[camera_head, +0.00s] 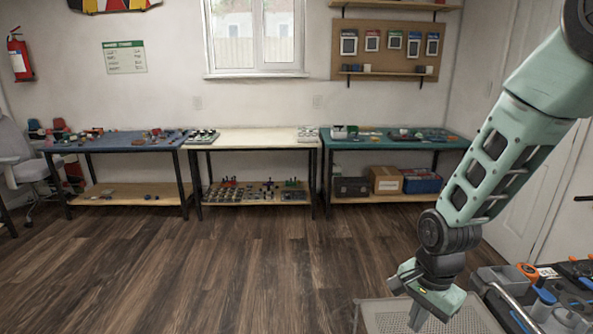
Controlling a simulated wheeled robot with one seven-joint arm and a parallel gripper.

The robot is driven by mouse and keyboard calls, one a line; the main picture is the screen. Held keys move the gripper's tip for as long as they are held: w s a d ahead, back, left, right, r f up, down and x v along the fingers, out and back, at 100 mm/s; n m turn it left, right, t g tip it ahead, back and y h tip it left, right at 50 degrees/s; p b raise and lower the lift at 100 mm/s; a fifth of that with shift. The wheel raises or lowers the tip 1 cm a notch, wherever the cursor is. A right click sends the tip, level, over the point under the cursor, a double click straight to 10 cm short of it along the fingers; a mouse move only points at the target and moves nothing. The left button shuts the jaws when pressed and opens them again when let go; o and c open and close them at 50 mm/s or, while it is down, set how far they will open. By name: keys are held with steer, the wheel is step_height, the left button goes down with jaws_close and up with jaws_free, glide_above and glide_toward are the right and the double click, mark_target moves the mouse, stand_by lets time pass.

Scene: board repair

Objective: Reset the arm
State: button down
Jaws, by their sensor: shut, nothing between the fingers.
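My gripper (419,317) hangs from my green arm at the lower right. It points down over a grey mesh surface (376,318) at the bottom edge of the view. Its fingers are shut with nothing between them. The arm is bent, with the upper link rising out of the top right corner. No object is in contact with the gripper as far as I can see.
Three workbenches, blue (110,144), white (253,139) and green (372,144), line the far wall with small parts on them. Tools (545,300) crowd a surface at the lower right. A chair (22,165) stands at the left. The wooden floor (220,265) between is clear.

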steer(key=s+a+r+n, duration=0.5)
steer(key=s+r+n, duration=0.2)
steer(key=s+n, duration=0.2)
steer(key=s+a+r+n, duration=0.5)
steer(key=s+r+n, duration=0.1)
steer(key=s+n, duration=0.4)
steer(key=shift+a+r+n, duration=0.3)
steer(key=shift+a+r, duration=0.05)
